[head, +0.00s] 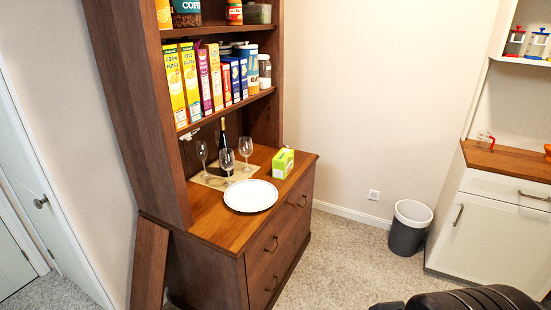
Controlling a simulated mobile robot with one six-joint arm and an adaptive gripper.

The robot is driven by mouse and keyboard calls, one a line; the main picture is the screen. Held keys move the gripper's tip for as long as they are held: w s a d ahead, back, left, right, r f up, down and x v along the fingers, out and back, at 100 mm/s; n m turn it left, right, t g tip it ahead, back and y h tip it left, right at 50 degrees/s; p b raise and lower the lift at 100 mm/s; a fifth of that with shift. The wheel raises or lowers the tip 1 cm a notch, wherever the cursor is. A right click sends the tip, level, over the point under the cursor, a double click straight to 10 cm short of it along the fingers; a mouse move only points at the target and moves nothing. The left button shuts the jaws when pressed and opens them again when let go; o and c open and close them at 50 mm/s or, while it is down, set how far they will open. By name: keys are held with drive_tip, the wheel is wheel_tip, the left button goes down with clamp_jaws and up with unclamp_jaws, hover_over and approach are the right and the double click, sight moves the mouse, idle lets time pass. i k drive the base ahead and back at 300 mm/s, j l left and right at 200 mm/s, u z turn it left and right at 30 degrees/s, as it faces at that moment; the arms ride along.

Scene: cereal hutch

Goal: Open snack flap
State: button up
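A small green and white box (283,163) stands on the wooden counter of the hutch, at its back right corner. It looks like a snack carton, but its label and any flap are too small to make out. The brown wooden hutch (269,237) stands against the wall at left centre, with drawers in its lower part. A brown panel (150,260) stands at the hutch's left side; whether it is hinged there I cannot tell. My gripper's fingers are not in view.
A white plate (250,196), several wine glasses (227,160) and a dark bottle (223,143) share the counter. Cereal boxes (191,80) line the shelf above. A grey bin (408,230) and white cabinet (495,225) stand at right. The carpet (345,262) before the hutch is clear.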

sight(284, 154)
drive_tip(key=i+l, duration=0.25)
drive_tip(key=i, duration=0.3)
drive_tip(key=i+l+u, duration=0.1)
drive_tip(key=i+l, duration=0.2)
drive_tip(key=i, duration=0.25)
drive_tip(key=i+l, duration=0.3)
drive_tip(key=i, duration=0.25)
drive_tip(key=i+l+u, duration=0.1)
drive_tip(key=i+l, duration=0.2)
drive_tip(key=i, duration=0.2)
drive_tip(key=i+l, duration=0.35)
drive_tip(key=i, duration=0.2)
drive_tip(key=u, duration=0.05)
